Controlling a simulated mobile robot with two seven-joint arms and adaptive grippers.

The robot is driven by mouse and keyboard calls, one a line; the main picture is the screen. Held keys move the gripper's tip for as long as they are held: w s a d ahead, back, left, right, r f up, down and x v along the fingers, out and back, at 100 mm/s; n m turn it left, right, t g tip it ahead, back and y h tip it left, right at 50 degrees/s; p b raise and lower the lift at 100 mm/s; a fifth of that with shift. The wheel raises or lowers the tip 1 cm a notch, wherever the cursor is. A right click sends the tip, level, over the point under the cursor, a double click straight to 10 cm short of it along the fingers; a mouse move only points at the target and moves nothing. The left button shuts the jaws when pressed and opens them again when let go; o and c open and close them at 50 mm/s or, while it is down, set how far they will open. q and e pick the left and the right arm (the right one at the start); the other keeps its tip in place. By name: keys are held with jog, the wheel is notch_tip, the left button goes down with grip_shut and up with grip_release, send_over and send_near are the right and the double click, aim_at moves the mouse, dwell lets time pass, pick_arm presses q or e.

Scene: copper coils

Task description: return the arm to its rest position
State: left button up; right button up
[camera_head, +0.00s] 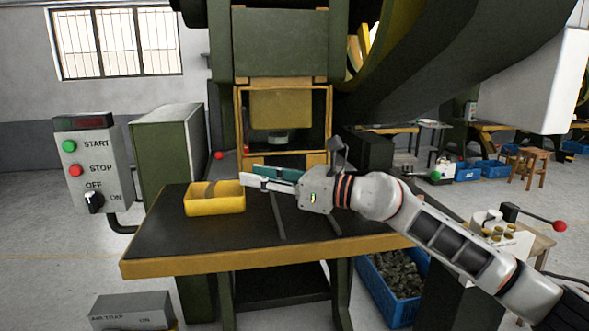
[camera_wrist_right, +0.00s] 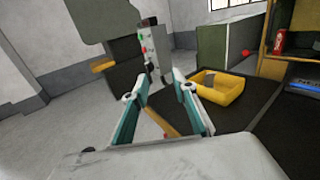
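My right arm comes in from the right in the head view, and its gripper (camera_head: 262,179) is above the black-topped table, just right of the yellow bin. In the right wrist view the two fingers of the right gripper (camera_wrist_right: 165,95) stand apart with nothing between them. The yellow bin (camera_head: 215,206) sits on the table; it also shows beyond the fingers in the right wrist view (camera_wrist_right: 224,94), with something dark inside. My left gripper is in neither view.
The table (camera_head: 170,255) stands before a green press (camera_head: 280,45) with a yellow-framed opening. A control box (camera_head: 93,165) with START and STOP buttons is at left. A blue crate (camera_head: 375,295) of dark pieces is below at right. A small stand (camera_head: 540,245) holds copper-coloured coils.

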jog(key=s+d+f+m+t+h, duration=0.3)
jog(key=d+f+m, duration=0.2)
jog(key=f+m, duration=0.6)
jog(key=s+d+f+m+t+h, duration=0.35)
jog(key=d+f+m, duration=0.25)
jog(key=f+m, duration=0.5)
jog(key=s+d+f+m+t+h, duration=0.25)
jog(key=s+d+f+m, duration=0.2)
jog(key=f+m, duration=0.75)
jog(key=s+d+f+m+g+h, duration=0.2)
jog(key=s+d+f+m, duration=0.3)
jog(key=s+f, duration=0.5)
jog(key=s+d+f+m+g+h, duration=0.2)
jog(key=s+d+f+m, duration=0.3)
jog(key=s+f, duration=0.5)
jog(key=shift+s+d+f+m+g+h, duration=0.3)
jog(key=shift+d+f+m+g, duration=0.1)
jog(key=shift+d+f+g, duration=0.55)
jog(key=shift+d+r, duration=0.1)
jog(key=shift+r, duration=0.05)
